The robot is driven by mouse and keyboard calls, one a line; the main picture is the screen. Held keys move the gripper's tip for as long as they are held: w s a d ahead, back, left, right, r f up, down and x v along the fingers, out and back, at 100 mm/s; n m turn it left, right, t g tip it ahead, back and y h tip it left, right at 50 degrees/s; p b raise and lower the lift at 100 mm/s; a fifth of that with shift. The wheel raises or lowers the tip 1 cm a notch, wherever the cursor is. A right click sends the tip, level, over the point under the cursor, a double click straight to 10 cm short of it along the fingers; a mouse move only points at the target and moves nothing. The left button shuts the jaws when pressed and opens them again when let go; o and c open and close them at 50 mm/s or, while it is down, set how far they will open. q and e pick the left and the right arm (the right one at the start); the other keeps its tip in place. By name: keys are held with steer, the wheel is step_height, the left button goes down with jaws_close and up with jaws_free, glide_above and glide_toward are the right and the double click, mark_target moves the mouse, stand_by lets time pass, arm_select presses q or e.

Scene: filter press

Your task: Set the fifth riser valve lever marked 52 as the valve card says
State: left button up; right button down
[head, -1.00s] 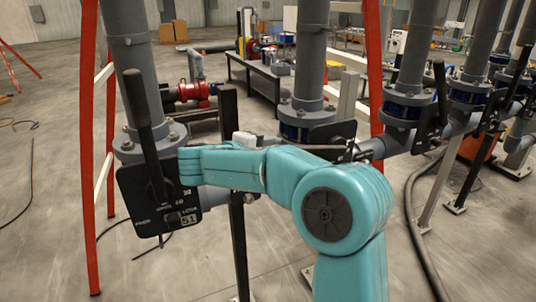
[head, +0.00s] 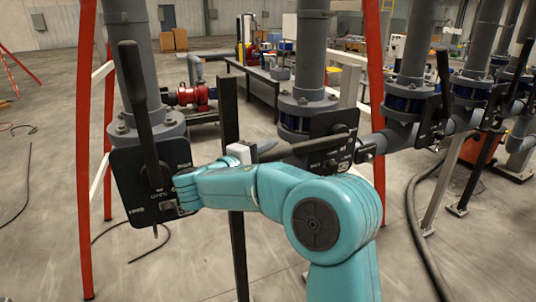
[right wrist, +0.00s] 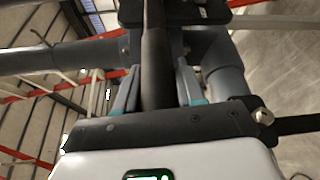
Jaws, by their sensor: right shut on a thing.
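The second valve's black lever (head: 305,147) lies nearly level, running left from its dark valve plate (head: 341,157). The plate's number is too small to read surely. My right gripper (head: 264,149) is shut on the lever near its free left end. In the right wrist view, the lever (right wrist: 154,60) runs between the two fingers of the gripper (right wrist: 158,88) toward a dark plate. My teal right arm crosses in front and hides part of the neighbouring valve's plate. My left gripper is not in view. No valve card can be made out.
The leftmost valve's black lever (head: 140,105) stands nearly upright, slightly tilted left, close to my right forearm. More valves with raised levers (head: 442,85) line the right. Red posts (head: 97,160) and a dark upright post (head: 236,215) stand close by. A black hose (head: 412,215) lies on the floor.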

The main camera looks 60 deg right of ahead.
steer(key=c, duration=0.8)
jaws_free()
steer(key=shift+s+a+f, duration=0.1)
steer(key=shift+f, duration=0.3)
steer(key=shift+s+a+r, duration=0.15)
steer(key=shift+r, duration=0.1)
steer(key=shift+w+f, duration=0.1)
steer(key=shift+w, duration=0.1)
steer(key=a+p, duration=0.3)
steer(key=a, duration=0.2)
steer(key=w+a+p, duration=0.1)
steer(key=a+p, duration=0.2)
steer(key=a, duration=0.2)
steer(key=w+a+r+p, duration=0.1)
steer(key=a+p, duration=0.2)
steer(key=a, duration=0.3)
steer(key=shift+w, duration=0.15)
steer(key=shift+f, duration=0.1)
